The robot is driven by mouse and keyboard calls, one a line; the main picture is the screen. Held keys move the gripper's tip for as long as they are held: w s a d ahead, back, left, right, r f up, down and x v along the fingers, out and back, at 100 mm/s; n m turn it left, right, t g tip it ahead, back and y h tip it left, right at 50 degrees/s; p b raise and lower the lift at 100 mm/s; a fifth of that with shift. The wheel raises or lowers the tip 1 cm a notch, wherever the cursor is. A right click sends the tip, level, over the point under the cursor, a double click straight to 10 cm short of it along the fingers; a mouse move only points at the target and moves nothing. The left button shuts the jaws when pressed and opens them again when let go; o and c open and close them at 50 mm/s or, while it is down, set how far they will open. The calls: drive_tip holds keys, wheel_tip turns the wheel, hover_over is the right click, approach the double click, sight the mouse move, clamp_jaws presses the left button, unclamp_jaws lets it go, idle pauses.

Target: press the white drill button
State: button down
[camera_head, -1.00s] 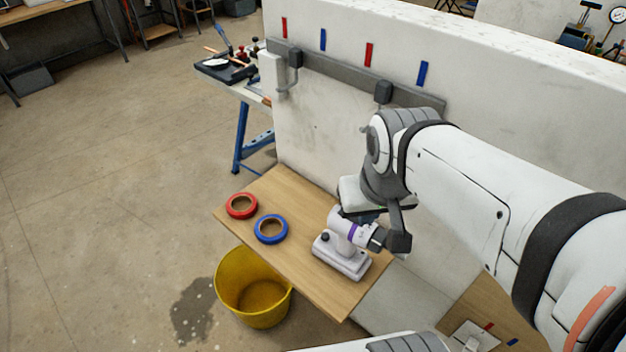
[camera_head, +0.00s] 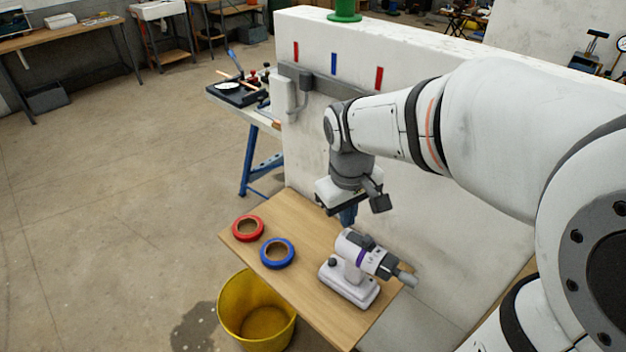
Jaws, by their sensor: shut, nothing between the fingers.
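The white drill (camera_head: 360,250), with a purple band and a dark chuck pointing right, stands upright on the wooden shelf (camera_head: 310,300). A small dark round knob (camera_head: 332,263) shows at its left side near the base; I cannot tell whether this is its button. My gripper (camera_head: 347,218) points down with its fingers together and empty. It appears behind and above the drill, near the wall, with a gap between them in the picture. The fingertips are small and partly shaded.
A red tape roll (camera_head: 248,228) and a blue tape roll (camera_head: 277,253) lie left of the drill. A yellow bucket (camera_head: 256,310) stands on the floor below the shelf's front edge. The white wall (camera_head: 305,140) rises behind, carrying a grey rail. My arm covers the right side.

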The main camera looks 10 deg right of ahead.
sight(331, 260)
drive_tip(key=w+a+f+n+g+h+b, duration=0.1)
drive_tip(key=w+a+f+n, duration=0.2)
drive_tip(key=w+f, duration=0.3)
drive_tip(key=shift+w+a+n+g, duration=0.25)
drive_tip(key=shift+w+n+g, duration=0.05)
drive_tip(key=f, duration=0.4)
drive_tip(key=d+f, duration=0.1)
drive_tip(key=f, duration=0.4)
drive_tip(key=d+f+p, duration=0.1)
drive_tip(key=f, duration=0.3)
drive_tip(key=shift+s+f, duration=0.3)
drive_tip(key=shift+f, duration=0.1)
drive_tip(key=shift+f, duration=0.15)
